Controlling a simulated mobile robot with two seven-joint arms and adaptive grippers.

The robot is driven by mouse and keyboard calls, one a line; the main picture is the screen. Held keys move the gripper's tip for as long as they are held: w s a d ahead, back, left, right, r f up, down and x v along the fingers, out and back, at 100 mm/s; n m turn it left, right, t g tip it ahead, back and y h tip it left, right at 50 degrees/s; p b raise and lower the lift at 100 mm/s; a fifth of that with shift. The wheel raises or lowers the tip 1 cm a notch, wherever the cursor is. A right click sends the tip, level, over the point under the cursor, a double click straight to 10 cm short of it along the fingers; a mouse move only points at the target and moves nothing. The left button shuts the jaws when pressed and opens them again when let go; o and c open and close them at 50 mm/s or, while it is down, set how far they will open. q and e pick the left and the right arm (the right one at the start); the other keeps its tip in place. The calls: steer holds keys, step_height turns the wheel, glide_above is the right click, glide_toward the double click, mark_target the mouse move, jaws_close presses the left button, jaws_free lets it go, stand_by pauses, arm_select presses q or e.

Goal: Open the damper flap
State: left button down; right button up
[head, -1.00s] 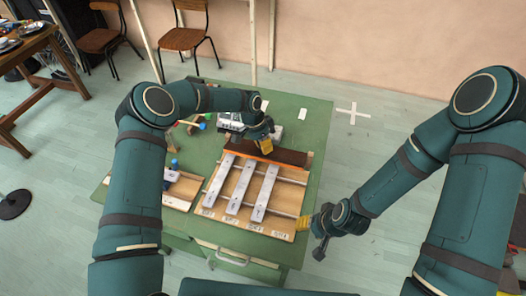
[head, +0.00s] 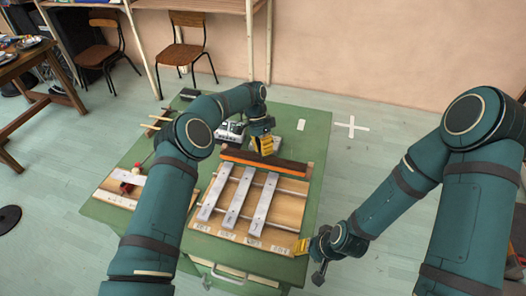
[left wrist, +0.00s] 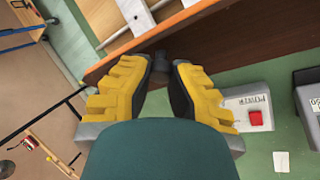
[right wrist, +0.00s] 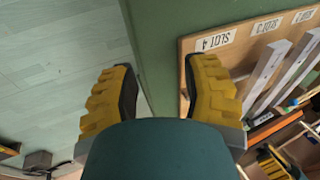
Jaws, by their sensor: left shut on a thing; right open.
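The damper flap (head: 290,168) is a long brown panel with an orange strip along the back of a wooden board (head: 280,220). Three grey metal bars (head: 236,204) lie on the board in front of it. My left gripper (head: 263,147) is at the flap's back edge. In the left wrist view its fingers are closed around a small dark knob (left wrist: 162,65) on the brown panel (left wrist: 205,45). My right gripper (head: 303,247) is open at the board's front right corner. In the right wrist view one finger overlaps the board near the "SLOT 4" label (right wrist: 216,41).
The green table (head: 318,135) has bare strips right of and behind the board. A grey box with a red button (left wrist: 255,117) stands close to my left gripper. Another tray with a red object (head: 128,187) is at the left, partly behind my left arm.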

stand_by(0.3)
